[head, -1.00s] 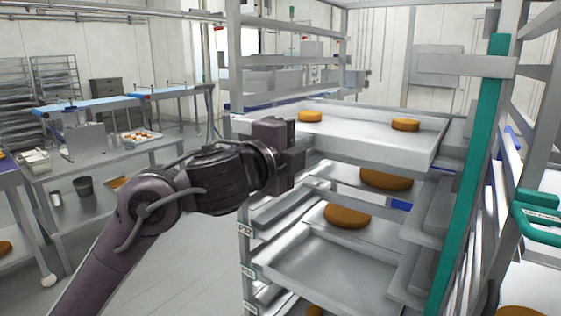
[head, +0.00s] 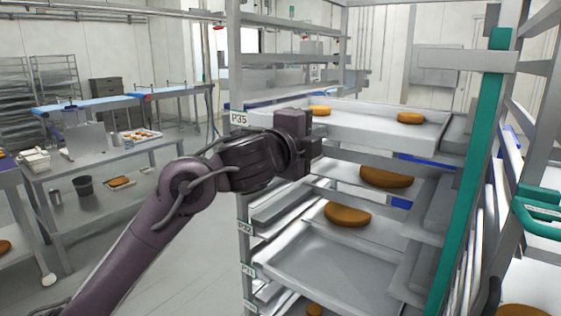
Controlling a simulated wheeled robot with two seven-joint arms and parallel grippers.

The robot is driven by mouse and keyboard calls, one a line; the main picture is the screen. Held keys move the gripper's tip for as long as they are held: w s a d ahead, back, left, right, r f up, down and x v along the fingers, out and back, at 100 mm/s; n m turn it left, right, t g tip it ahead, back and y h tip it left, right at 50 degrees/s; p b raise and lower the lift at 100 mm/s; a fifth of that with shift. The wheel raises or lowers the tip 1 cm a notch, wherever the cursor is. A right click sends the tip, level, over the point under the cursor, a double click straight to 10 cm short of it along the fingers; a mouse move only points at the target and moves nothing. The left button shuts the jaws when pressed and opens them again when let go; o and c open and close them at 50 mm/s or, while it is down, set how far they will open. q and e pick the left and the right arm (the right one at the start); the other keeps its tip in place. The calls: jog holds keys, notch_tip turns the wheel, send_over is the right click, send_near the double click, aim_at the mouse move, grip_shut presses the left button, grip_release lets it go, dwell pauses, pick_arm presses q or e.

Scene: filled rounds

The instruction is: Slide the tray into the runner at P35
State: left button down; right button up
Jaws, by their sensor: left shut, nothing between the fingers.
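The tray (head: 375,135) is a shallow pale metal tray with two round golden-brown cakes showing on it, one at the left (head: 320,111) and one at the right (head: 410,118). It lies in the upper part of the rack, level with the P35 label (head: 238,118) on the rack's left post. My left gripper (head: 312,150) is shut and empty at the tray's front left, by its near wall. It hides part of that wall. I cannot tell whether it touches the tray. My right gripper is not in view.
Lower runners hold more trays, including one with a cake (head: 347,213) and a bare-looking one (head: 320,265). A teal upright (head: 470,180) stands at the rack's right. A steel work table (head: 110,165) stands at the left, with open floor between.

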pick_arm(q)
jog(key=shift+x, duration=1.7)
jog(key=p+v, duration=0.3)
jog(key=v, duration=1.3)
jog(key=shift+f, duration=0.1)
